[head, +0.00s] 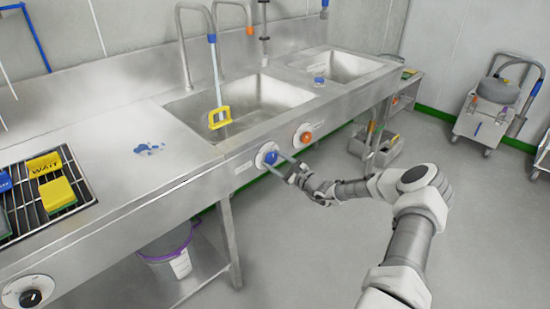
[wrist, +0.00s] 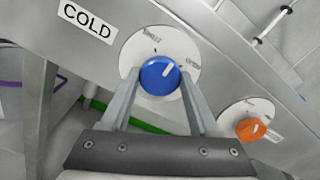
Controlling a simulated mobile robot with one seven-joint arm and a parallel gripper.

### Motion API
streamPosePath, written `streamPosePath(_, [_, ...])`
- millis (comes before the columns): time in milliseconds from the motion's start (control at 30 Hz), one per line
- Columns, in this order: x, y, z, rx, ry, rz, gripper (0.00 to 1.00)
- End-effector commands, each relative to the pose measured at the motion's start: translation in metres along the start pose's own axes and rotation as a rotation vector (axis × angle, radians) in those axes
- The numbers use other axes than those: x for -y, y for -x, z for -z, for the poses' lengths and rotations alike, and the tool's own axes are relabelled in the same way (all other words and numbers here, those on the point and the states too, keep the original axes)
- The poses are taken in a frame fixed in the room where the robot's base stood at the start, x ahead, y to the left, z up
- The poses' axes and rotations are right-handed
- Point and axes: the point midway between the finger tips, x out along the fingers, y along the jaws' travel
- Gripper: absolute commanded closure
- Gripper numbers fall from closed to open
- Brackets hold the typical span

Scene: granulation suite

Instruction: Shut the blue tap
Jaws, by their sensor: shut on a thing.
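The blue tap (head: 270,157) is a round knob on a white dial plate on the front panel of the sink bench. It also shows in the wrist view (wrist: 159,76), beside a "COLD" label (wrist: 88,20). Its white pointer line slants toward the upper right. Small markings stand at the top and right of its dial, too blurred to read surely. My gripper (head: 278,162) is shut on the blue tap, one finger on each side of the knob, as the wrist view shows (wrist: 160,84).
An orange knob (head: 306,137) on its own dial sits to the right, close to my right finger in the wrist view (wrist: 250,129). A bucket (head: 172,250) stands under the bench.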

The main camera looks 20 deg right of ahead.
Motion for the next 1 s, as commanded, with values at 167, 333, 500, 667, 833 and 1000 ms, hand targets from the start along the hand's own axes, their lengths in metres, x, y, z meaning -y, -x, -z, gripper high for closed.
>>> streamPosePath(167, [0.0005,-0.0002,-0.002,0.001,0.166,-0.001,0.94])
streamPosePath(333, [0.0006,-0.0002,-0.0017,0.001,0.327,-0.001,0.94])
streamPosePath(500, [0.0005,-0.0004,-0.0015,0.002,0.478,0.0,0.94])
streamPosePath(667, [0.0006,-0.0003,-0.0012,0.001,0.598,0.0,0.94])
streamPosePath(833, [0.0008,-0.0001,-0.0009,0.001,0.693,0.001,0.94])
streamPosePath(1000, [0.0004,-0.0003,-0.0009,0.001,0.753,0.0,0.94])
